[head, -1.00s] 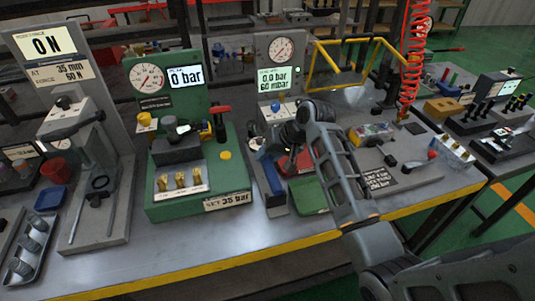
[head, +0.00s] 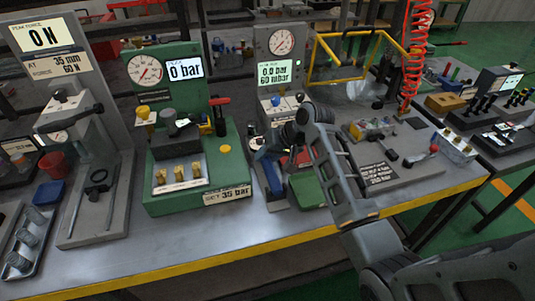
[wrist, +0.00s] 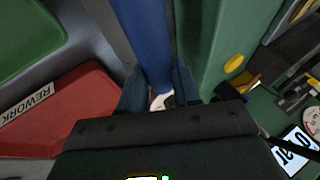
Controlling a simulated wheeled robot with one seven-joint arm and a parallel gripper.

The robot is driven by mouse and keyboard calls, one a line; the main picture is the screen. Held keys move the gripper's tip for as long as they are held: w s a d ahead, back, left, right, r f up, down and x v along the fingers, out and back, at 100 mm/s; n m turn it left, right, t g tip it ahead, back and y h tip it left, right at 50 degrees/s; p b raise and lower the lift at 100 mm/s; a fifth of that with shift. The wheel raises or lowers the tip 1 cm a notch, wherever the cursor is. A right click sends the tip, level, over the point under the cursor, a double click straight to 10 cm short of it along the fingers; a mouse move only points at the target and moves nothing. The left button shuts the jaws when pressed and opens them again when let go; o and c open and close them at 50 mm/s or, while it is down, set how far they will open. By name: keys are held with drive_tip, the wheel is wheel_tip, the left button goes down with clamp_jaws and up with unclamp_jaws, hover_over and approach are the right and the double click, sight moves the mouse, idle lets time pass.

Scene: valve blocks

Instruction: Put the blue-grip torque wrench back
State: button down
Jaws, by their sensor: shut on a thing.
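The blue-grip torque wrench shows in the wrist view as a long blue grip (wrist: 147,40) running away from my gripper (wrist: 159,90). My gripper's dark fingers are shut on either side of its near end, where a small pale part shows. A grey strip runs along the grip's left side; whether they touch I cannot tell. In the head view my gripper (head: 272,148) is low over the bench, between the green test stand (head: 226,163) and the green tray (head: 307,190). Blue shows below it (head: 270,176). The wrench's far end is hidden.
In the wrist view a red REWORK tray (wrist: 70,108) and a green tray (wrist: 25,35) lie left, and the green stand (wrist: 215,40) stands close on the right. In the head view a grey gauge panel (head: 280,62) stands behind my gripper. Open bench lies in front (head: 235,230).

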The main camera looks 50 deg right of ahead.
drive_tip(key=shift+f, duration=0.1)
drive_tip(key=c, duration=0.7)
unclamp_jaws()
drive_tip(key=shift+c, duration=0.2)
drive_tip(key=shift+f, duration=0.1)
drive_tip(key=v, duration=0.8)
drive_tip(key=shift+b, duration=0.3)
